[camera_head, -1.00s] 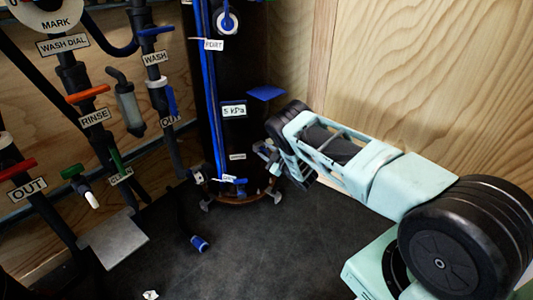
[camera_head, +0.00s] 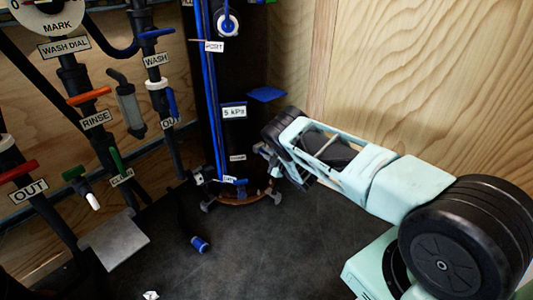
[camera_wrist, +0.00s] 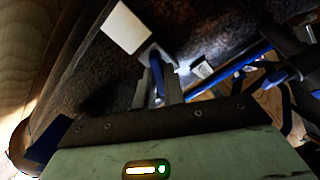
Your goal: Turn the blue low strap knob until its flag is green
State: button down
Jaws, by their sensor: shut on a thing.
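In the wrist view, my gripper (camera_wrist: 159,88) is shut on a small blue knob (camera_wrist: 156,64), which stands between its fingers against a dark, rough surface. In the head view, my gripper (camera_head: 263,151) reaches in from the right to the side of the dark column (camera_head: 258,60). The knob is hidden there by the column and my gripper. A pale blank plate (camera_wrist: 125,27) lies just beyond the knob in the wrist view; I cannot tell whether it is the flag. I see no green flag beside the knob.
A blue plate (camera_head: 266,93) juts from the column above my gripper. A "5 kPa" label (camera_head: 234,112) and blue tubes run down the column's front. Labelled pipes with valves stand at left. The wooden wall (camera_head: 430,80) is close behind my arm. The dark floor (camera_head: 270,250) is mostly clear.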

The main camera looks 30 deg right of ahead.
jog(key=shift+f+n, duration=0.1)
jog(key=shift+n, duration=0.9)
jog(key=shift+s, duration=0.1)
jog(key=c, duration=1.5)
grip_release()
jog(key=s+d+p, duration=0.1)
jog(key=s+p, duration=0.1)
jog(key=s, duration=0.3)
jog(key=s+d+p, duration=0.1)
jog(key=s+p, duration=0.1)
jog(key=s, duration=0.4)
jog(key=s+d+p, duration=0.1)
jog(key=s+p, duration=0.1)
jog(key=s, duration=0.4)
jog(key=shift+p, duration=0.35)
